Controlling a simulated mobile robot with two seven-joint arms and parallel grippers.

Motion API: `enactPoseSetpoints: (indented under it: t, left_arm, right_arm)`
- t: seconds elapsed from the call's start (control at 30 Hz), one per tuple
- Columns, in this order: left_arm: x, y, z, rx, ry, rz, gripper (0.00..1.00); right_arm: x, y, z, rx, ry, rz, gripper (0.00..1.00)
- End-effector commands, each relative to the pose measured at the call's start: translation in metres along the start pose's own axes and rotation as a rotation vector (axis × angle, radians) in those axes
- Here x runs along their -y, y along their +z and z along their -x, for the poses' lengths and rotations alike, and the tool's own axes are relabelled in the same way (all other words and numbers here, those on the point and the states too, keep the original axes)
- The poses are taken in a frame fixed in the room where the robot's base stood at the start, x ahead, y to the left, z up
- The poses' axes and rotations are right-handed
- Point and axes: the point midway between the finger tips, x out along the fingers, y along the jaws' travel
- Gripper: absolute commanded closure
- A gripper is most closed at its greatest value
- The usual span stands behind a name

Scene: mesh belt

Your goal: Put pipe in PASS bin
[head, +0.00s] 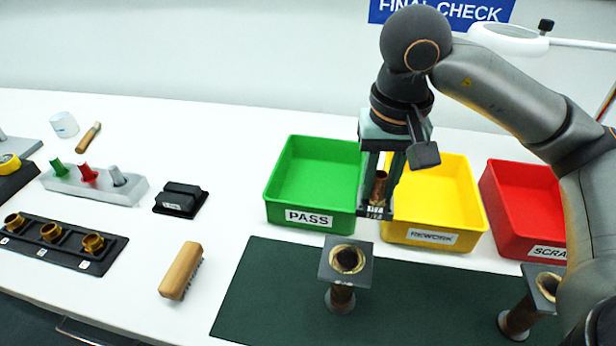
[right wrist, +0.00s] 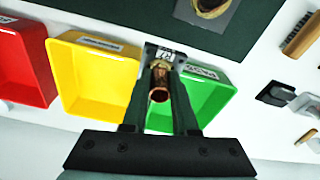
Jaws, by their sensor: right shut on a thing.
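My right gripper (head: 379,200) is shut on a copper-coloured pipe (head: 380,184) with a dark square flange. It holds the pipe above the bins, near the gap between the green and yellow ones. In the right wrist view the pipe (right wrist: 160,82) sits between the fingers, with yellow on one side and green on the other. The green PASS bin (head: 316,178) looks empty where visible; the gripper hides part of its right side. It also shows in the right wrist view (right wrist: 208,97). My left gripper is not in view.
A yellow REWORK bin (head: 440,195) and a red SCRAP bin (head: 525,195) stand to the right. Two more flanged pipes stand on the dark green mat (head: 265,290) in front. A brush (head: 181,271), a gauge block (head: 95,181) and a ring holder (head: 70,262) lie left.

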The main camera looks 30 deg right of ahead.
Motion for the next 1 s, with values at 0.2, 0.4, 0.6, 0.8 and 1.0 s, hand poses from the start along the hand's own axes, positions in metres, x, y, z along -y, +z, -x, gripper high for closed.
enactPoseSetpoints:
  t: [0.2,0.4,0.6,0.8,1.0]
  left_arm:
    - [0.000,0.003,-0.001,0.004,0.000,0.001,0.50]
    - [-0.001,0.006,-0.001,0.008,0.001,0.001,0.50]
    - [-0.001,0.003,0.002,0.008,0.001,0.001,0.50]
    - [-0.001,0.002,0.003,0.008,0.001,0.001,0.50]
    - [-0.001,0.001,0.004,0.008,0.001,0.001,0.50]
  right_arm:
    - [0.014,-0.014,-0.012,0.003,-0.001,0.001,1.00]
    - [0.046,-0.048,-0.037,0.005,-0.002,0.000,1.00]
    - [0.070,-0.074,-0.070,0.005,0.002,-0.001,1.00]
    - [0.083,-0.087,-0.096,0.000,0.000,-0.001,1.00]
    - [0.090,-0.093,-0.111,0.001,0.000,0.000,1.00]
